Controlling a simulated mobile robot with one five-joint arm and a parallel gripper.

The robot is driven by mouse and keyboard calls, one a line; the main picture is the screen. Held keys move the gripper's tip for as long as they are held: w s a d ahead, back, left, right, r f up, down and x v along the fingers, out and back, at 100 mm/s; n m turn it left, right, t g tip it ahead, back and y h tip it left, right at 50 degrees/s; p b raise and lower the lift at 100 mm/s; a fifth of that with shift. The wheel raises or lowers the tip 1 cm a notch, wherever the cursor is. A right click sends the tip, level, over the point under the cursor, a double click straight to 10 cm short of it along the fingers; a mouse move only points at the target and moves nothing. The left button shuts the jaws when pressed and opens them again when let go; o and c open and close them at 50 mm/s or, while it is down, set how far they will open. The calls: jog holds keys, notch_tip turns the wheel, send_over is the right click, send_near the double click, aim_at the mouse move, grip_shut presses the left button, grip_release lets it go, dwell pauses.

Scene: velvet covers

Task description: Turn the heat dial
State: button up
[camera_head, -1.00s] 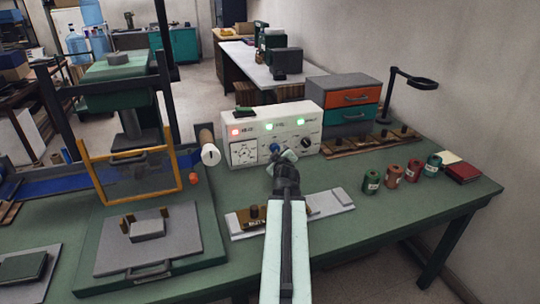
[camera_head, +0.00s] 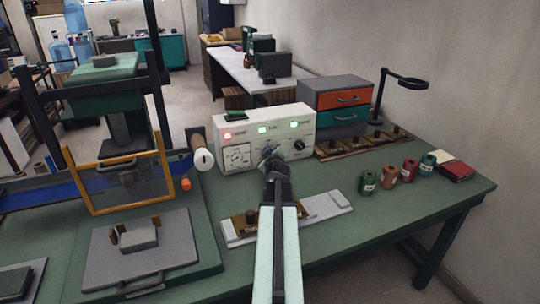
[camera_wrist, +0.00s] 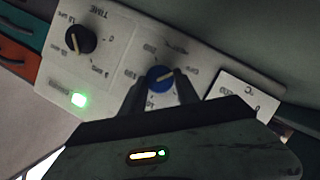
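The white control box (camera_head: 240,127) stands on the green bench, with lit red and green lamps on its front. In the wrist view, the blue dial (camera_wrist: 160,78) with a pale pointer sits on the panel (camera_wrist: 125,55), which appears upside down. My gripper (camera_wrist: 160,84) has its two dark fingers apart, one on each side of the blue dial; I cannot tell whether they touch it. In the head view, my gripper (camera_head: 270,158) is in front of the box and mostly hides the blue dial. A black knob marked TIME (camera_wrist: 80,38) is beside it.
A square gauge (camera_head: 237,158) is on the panel's left. A roller with a pale end (camera_head: 204,160) is near the box's left side. A drawer unit (camera_head: 341,106) stands to the right, and several spools (camera_head: 389,172) sit farther right. A grey plate (camera_head: 325,206) lies in front.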

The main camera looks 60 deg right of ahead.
grip_shut()
